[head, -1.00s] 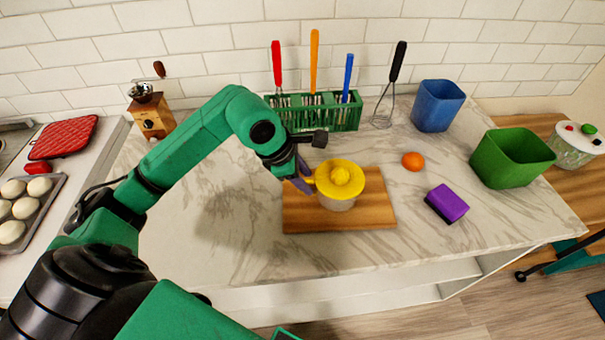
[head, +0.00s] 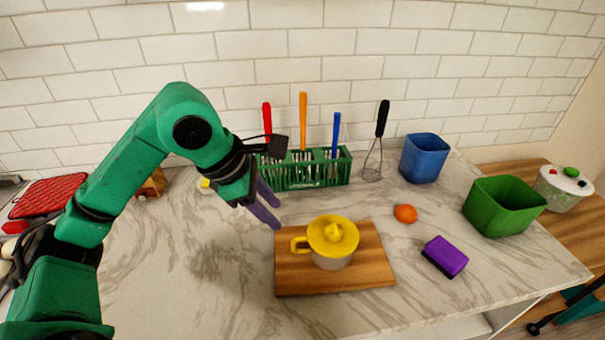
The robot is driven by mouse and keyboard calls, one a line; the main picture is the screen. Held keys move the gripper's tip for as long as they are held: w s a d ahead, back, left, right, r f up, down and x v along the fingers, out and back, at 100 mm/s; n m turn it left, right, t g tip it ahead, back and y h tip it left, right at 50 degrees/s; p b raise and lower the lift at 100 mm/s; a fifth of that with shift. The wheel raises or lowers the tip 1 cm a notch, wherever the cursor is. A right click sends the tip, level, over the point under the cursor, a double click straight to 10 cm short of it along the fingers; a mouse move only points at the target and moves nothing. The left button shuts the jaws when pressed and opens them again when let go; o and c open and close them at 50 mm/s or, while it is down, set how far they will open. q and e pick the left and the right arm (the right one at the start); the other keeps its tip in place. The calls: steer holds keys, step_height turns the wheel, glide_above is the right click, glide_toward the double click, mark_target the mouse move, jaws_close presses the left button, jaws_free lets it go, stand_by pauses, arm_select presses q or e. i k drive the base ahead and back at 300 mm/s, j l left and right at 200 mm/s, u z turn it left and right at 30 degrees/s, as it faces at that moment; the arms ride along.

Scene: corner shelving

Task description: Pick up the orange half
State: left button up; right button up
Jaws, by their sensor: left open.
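The orange half (head: 405,213) is a small round orange piece lying on the marble counter, right of the cutting board; its cut face cannot be made out. My left gripper (head: 277,216) is open and empty, with its purple fingers apart. It hangs above the counter, up and left of the yellow juicer (head: 333,237), and is well left of the orange half. The juicer, with a yellow top and handle, stands on the wooden cutting board (head: 375,270). My right gripper is not in view.
A purple sponge (head: 445,256) lies below the orange half. A blue bin (head: 424,160) and a green bin (head: 504,207) stand to its right. A green utensil rack (head: 305,171) and a whisk (head: 376,145) are behind. The counter around the orange half is clear.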

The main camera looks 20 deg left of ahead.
mark_target(406, 214)
steer(key=k+l, duration=1.05)
steer(key=k, duration=0.25)
